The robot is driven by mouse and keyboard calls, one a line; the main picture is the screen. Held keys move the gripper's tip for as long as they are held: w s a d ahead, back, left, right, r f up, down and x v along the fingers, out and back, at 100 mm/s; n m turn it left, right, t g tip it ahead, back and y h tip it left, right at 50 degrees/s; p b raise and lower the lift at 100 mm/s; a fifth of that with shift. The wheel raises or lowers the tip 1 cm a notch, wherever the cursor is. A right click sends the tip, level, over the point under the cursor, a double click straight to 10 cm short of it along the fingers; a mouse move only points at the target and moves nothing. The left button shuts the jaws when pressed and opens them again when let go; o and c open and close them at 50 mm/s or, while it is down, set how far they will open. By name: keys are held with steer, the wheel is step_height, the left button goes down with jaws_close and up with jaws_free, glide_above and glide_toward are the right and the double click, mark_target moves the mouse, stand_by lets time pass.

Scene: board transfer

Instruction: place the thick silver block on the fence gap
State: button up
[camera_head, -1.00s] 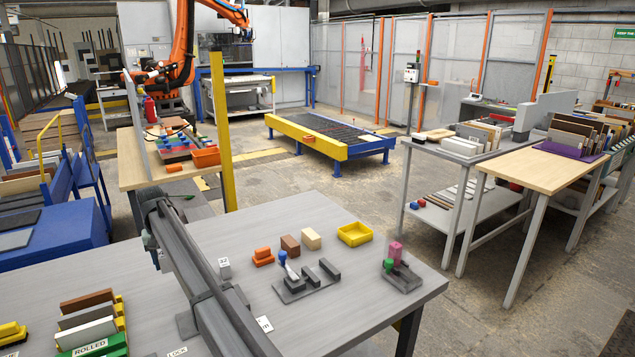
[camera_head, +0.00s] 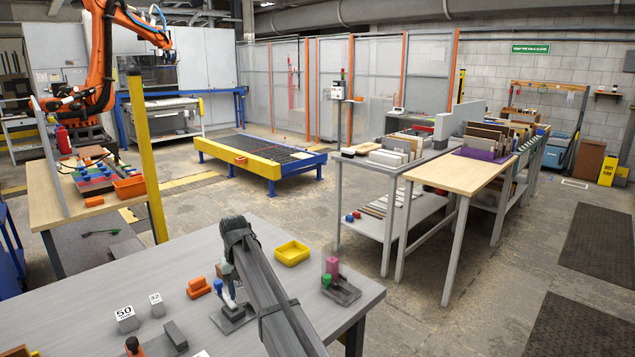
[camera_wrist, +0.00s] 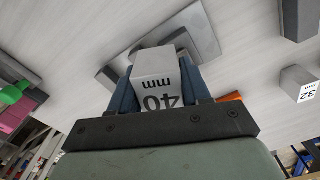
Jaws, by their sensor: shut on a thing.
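In the wrist view my gripper (camera_wrist: 158,64) has its two blue fingers closed around a light silver block (camera_wrist: 156,92) marked 40 mm. Behind the block, a grey plate with raised parts (camera_wrist: 200,32) lies below on the pale table. I cannot tell the gap or whether the block touches anything.
Blocks marked 50 (camera_head: 126,319) and 32 (camera_head: 157,305) stand left of the fixture, near a grey block (camera_head: 176,335). An orange piece (camera_head: 198,288) sits behind it. A yellow tray (camera_head: 292,253) and a stand with green and pink pieces (camera_head: 340,288) are to the right.

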steer(key=s+d, duration=0.1)
steer(key=d, duration=0.6)
steer(key=s+d+f+m, duration=0.1)
steer(key=d, duration=0.6)
steer(key=s+d+m, duration=0.1)
steer(key=d, duration=0.6)
steer(key=shift+s+d+f, duration=0.1)
steer(key=shift+d+f, duration=0.05)
steer(key=shift+d, duration=0.15)
steer(key=s+d+m, duration=0.1)
steer(key=s+d, duration=0.3)
steer(key=d, duration=0.5)
steer(key=s+d+f+m, duration=0.1)
steer(key=s+d, duration=0.3)
steer(key=d, duration=0.5)
steer(key=shift+f, duration=0.15)
